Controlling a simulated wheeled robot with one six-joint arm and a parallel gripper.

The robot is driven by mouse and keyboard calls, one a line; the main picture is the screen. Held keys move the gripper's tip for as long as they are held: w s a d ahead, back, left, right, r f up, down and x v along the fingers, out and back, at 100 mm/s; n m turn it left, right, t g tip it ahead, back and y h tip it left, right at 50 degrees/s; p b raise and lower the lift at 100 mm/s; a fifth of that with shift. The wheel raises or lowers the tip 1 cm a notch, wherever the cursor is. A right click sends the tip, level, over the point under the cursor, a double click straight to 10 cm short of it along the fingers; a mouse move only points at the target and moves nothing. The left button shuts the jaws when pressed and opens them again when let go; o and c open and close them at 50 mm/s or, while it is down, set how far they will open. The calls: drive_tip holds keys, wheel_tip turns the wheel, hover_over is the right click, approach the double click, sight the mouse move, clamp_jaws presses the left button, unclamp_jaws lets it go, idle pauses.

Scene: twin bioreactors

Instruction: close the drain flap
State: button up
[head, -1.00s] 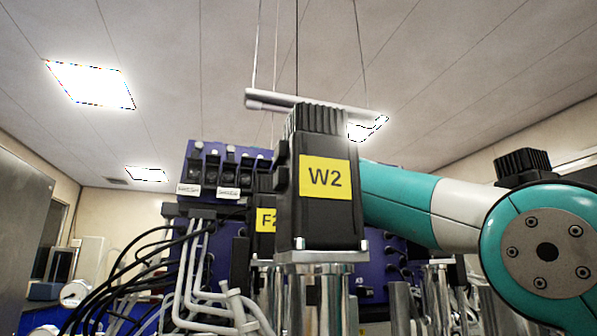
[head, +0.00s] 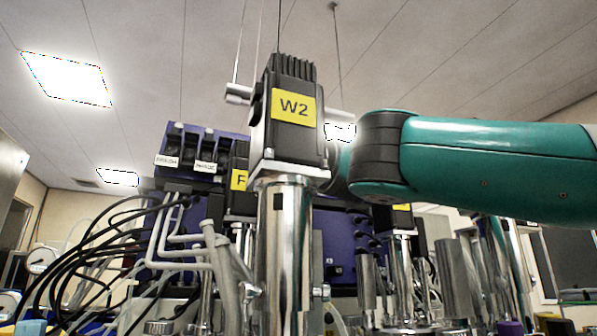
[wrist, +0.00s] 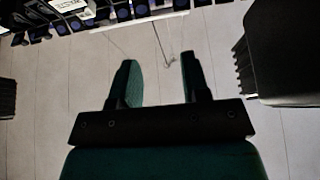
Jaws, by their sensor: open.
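I cannot make out a drain flap in either view. My gripper (wrist: 158,60) shows in the wrist view with its two dark green fingers apart and nothing between them. In the head view my teal arm reaches in from the right and ends behind the black motor labelled W2 (head: 295,150), so my gripper is hidden there.
The W2 motor tops a shiny metal column (head: 283,245). Behind it stands a blue cabinet (head: 312,235) with black cables (head: 95,240) and grey tubes at its left. More metal columns stand at right. In the wrist view, dark blocks (wrist: 280,55) flank the gripper.

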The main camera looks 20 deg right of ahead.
drive_tip(key=shift+s+f, duration=0.3)
drive_tip(key=shift+s, duration=0.15)
drive_tip(key=shift+r, duration=0.15)
wheel_tip(320, 180, up, 16)
drive_tip(key=g+p, duration=1)
drive_tip(key=p, duration=1.6)
drive_tip(key=p+x, duration=0.1)
drive_tip(key=x, duration=0.4)
drive_tip(key=p+x, duration=0.1)
drive_tip(key=x, duration=0.5)
drive_tip(key=p+x, duration=0.1)
drive_tip(key=x, duration=0.5)
drive_tip(key=shift+s+f, duration=0.1)
drive_tip(key=shift+f, duration=0.3)
drive_tip(key=c, duration=0.6)
drive_tip(key=shift+f+b, duration=0.1)
drive_tip(key=shift+b, duration=0.2)
